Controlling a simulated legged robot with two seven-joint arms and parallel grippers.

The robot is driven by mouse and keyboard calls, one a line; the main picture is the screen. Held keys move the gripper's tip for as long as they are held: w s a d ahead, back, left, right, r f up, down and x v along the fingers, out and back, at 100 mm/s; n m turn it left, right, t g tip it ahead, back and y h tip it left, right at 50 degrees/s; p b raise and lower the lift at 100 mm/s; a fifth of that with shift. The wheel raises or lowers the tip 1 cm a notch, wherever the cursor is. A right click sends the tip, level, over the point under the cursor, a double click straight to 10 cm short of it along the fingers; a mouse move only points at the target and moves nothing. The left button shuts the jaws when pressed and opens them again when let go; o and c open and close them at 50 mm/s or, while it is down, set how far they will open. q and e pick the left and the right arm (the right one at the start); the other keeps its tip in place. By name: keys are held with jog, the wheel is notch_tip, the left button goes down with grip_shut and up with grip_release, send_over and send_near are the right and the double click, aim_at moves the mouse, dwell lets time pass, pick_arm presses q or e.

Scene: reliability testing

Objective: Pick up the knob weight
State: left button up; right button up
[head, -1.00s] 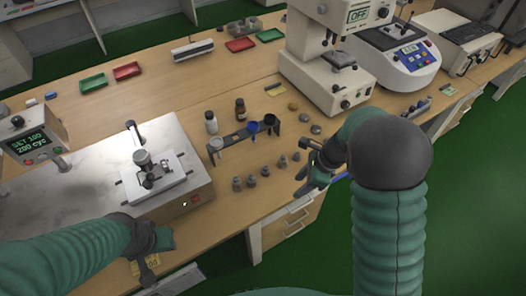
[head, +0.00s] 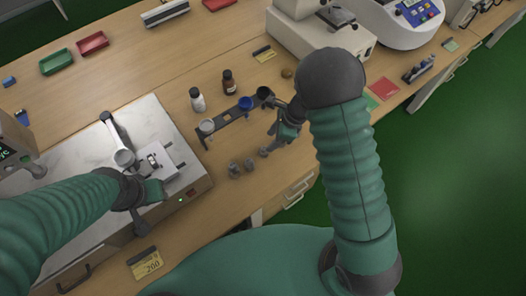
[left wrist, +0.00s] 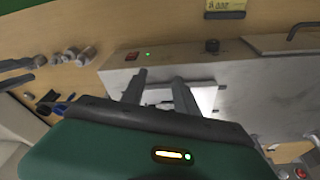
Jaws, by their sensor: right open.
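Small grey knob weights (head: 234,170) stand in a short row on the wooden bench, between the bottle rack and the front edge. They also show at the upper left of the left wrist view (left wrist: 70,54). My right gripper (head: 275,132) is open over the right end of this row, and it and its arm hide some of the weights. I cannot tell whether it touches one. My left gripper (head: 154,192) is by the front of the steel-topped tester (head: 75,152). In the left wrist view its two fingers (left wrist: 160,86) are apart with nothing between them.
A dark rack (head: 228,122) with cups stands just behind the weights, with a white bottle (head: 197,100) and a brown bottle (head: 229,82) behind it. A cream instrument (head: 290,40) stands behind my right arm. Red (head: 92,43) and green (head: 57,62) trays lie farther back.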

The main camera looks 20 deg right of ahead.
aim_at(264, 148)
jog(key=x, duration=0.6)
jog(key=shift+d+f, duration=0.1)
jog(key=shift+f, duration=0.35)
jog(key=shift+w+f, duration=0.1)
jog(key=shift+w, duration=0.1)
jog(key=shift+s, duration=0.1)
grip_shut()
